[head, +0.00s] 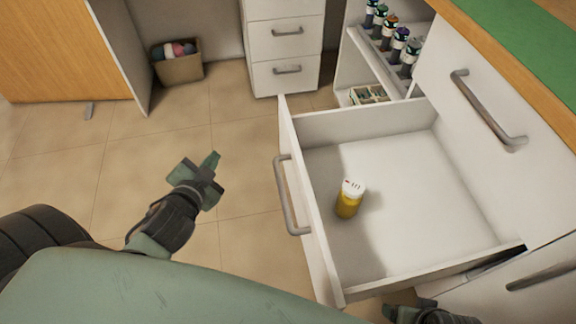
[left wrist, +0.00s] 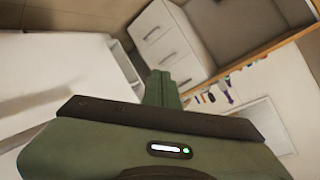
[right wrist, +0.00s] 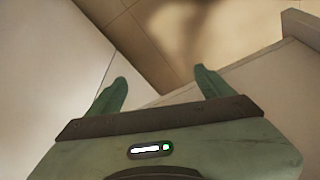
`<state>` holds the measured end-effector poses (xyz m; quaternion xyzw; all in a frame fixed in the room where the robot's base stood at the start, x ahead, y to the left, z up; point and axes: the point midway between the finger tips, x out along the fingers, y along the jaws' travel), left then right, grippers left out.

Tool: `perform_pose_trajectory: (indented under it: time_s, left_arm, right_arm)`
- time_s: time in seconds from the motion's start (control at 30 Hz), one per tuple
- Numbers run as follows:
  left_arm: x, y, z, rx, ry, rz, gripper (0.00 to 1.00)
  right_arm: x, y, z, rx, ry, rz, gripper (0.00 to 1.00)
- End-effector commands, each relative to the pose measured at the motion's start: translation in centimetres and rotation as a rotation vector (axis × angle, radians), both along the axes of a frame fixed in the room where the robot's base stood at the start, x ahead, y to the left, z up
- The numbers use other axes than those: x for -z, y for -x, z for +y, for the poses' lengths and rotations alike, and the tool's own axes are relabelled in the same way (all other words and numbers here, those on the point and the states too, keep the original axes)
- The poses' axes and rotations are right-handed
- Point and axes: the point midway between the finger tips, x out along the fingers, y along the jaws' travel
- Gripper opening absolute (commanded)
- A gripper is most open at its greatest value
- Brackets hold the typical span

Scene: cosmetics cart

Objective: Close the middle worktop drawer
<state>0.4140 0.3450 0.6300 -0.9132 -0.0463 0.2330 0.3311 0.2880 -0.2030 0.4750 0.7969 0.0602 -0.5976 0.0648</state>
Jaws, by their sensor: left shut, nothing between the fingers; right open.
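The middle worktop drawer (head: 428,262) is pulled wide open in the head view, a white box with a grey bar handle (head: 290,196) on its front panel.
A closed drawer front with a handle (head: 489,108) is right of the open drawer. Shelves with several bottles (head: 400,42) stand behind. A white drawer unit (head: 285,45) and a basket of balls (head: 178,66) are at the back. The tiled floor left of the drawer is clear.

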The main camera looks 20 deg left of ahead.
Motion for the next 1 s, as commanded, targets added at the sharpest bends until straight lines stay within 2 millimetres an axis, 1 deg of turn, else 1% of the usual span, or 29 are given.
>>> perform_pose_trajectory:
  time_s: [0.03, 0.07, 0.1, 0.17, 0.2, 0.23, 0.3, 0.33, 0.4, 0.5, 0.6, 0.7, 0.83, 0.93, 1.0]
  left_arm:
    - [-1.6, -0.8, 0.5, 0.051, -0.064, -0.057, 0.0]
    - [-2.6, -1.3, 0.7, 0.09, -0.105, -0.097, 0.0]
    - [-4.1, -1.9, 0.6, 0.151, -0.163, -0.152, 0.0]
    - [-6.3, -2.7, 0.2, 0.266, -0.263, -0.236, 0.0]
    - [-7.5, -2.9, -0.5, 0.355, -0.33, -0.287, 0.0]
    - [-8.3, -3.0, -1.0, 0.427, -0.379, -0.322, 0.0]
    - [-9.5, -2.6, -2.7, 0.607, -0.486, -0.385, 0.0]
    - [-9.8, -2.2, -3.5, 0.687, -0.527, -0.405, 0.0]
    - [-9.8, -1.0, -5.0, 0.875, -0.61, -0.434, 0.0]
    - [-8.8, 1.4, -6.4, 1.119, -0.692, -0.436, 0.0]
    - [-7.6, 3.6, -6.9, 1.3, -0.734, -0.418, 0.0]
    - [-6.7, 5.1, -6.9, 1.41, -0.752, -0.399, 0.0]
    - [-6.2, 5.6, -7.2, 1.461, -0.757, -0.392, 0.0]
    - [-5.8, 5.0, -8.1, 1.461, -0.758, -0.394, 0.0]
    - [-5.5, 4.4, -9.0, 1.462, -0.759, -0.395, 0.0]
  right_arm:
    - [0.4, 0.0, 0.0, 0.0, 0.0, 0.005, 0.82]
    - [0.8, 0.0, 0.1, 0.0, 0.0, 0.007, 0.82]
    - [1.3, 0.0, 0.1, 0.0, 0.0, 0.011, 0.82]
    - [2.2, 0.0, 0.1, 0.0, 0.0, 0.016, 0.82]
    - [2.8, 0.0, 0.1, 0.0, 0.0, 0.02, 0.82]
    - [3.3, 0.0, 0.1, 0.0, 0.0, 0.023, 0.82]
    - [4.4, 0.1, 0.1, -0.001, 0.0, 0.028, 0.82]
    - [4.8, 0.1, 0.1, -0.002, 0.0, 0.033, 0.82]
    - [5.9, 0.2, 0.1, -0.002, 0.001, 0.036, 0.82]
    - [7.1, 0.5, 0.1, -0.004, 0.002, 0.043, 0.82]
    - [8.0, 0.7, 0.1, -0.005, 0.002, 0.048, 0.82]
    - [8.6, 0.8, 0.1, -0.005, 0.001, 0.05, 0.82]
    - [8.7, 0.8, 0.1, -0.005, 0.001, 0.049, 0.82]
    - [8.2, 0.6, 0.1, -0.004, 0.001, 0.043, 0.82]
    - [7.5, 0.4, 0.1, -0.004, 0.001, 0.039, 0.82]
